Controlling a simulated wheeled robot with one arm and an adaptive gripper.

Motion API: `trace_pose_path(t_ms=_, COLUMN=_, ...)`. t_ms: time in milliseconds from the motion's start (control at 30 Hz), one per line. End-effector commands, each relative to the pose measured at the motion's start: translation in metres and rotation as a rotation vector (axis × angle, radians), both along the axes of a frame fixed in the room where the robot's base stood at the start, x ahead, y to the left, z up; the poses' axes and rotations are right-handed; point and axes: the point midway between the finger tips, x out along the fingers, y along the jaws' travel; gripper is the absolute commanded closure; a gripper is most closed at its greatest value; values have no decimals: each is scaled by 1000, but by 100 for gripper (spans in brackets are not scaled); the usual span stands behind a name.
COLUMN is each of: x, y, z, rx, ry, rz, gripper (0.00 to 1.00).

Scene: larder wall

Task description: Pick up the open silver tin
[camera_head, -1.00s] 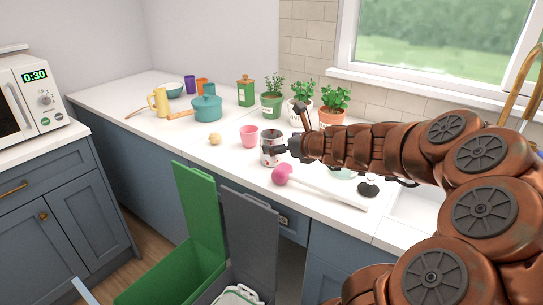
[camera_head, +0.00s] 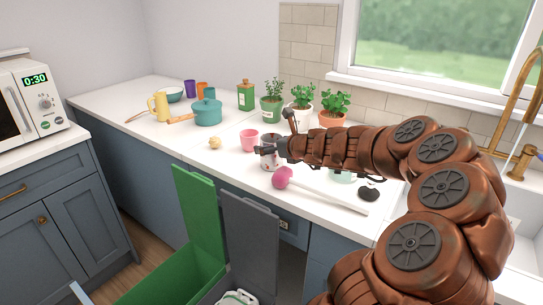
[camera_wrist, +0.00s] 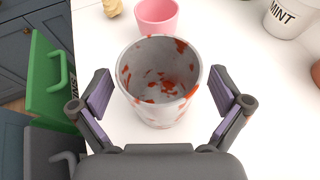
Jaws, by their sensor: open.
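The open silver tin (camera_wrist: 160,115) stands upright on the white counter, its open top facing the wrist camera. Its inside and outside are smeared with red residue. My gripper (camera_wrist: 160,108) is open, with one finger on each side of the tin and a visible gap on both sides. In the head view, the tin (camera_head: 270,158) is partly hidden behind my gripper (camera_head: 268,151).
A pink cup (camera_head: 249,140) stands close beyond the tin. A pink ball-shaped thing (camera_head: 282,178) is close in front. Potted herbs (camera_head: 333,108) line the wall. Open green (camera_head: 195,215) and grey (camera_head: 250,225) bin lids rise before the counter.

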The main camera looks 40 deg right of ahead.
Motion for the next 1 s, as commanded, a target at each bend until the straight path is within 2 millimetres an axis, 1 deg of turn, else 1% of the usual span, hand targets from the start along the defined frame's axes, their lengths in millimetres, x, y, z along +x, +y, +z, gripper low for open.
trace_pose_path(t_ms=100, x=5, y=1, z=-2, rx=-1, ry=0, rz=1, gripper=0)
trace_pose_path(t_ms=367, x=5, y=0, z=-2, rx=-1, ry=0, rz=0, gripper=1)
trace_pose_path(t_ms=900, x=5, y=0, z=-2, rx=-2, ry=0, rz=1, gripper=57)
trace_pose_path(t_ms=933, x=5, y=0, z=-2, rx=-2, ry=0, rz=1, gripper=60)
trace_pose_path(t_ms=1000, x=5, y=0, z=-2, rx=-2, ry=0, rz=1, gripper=62)
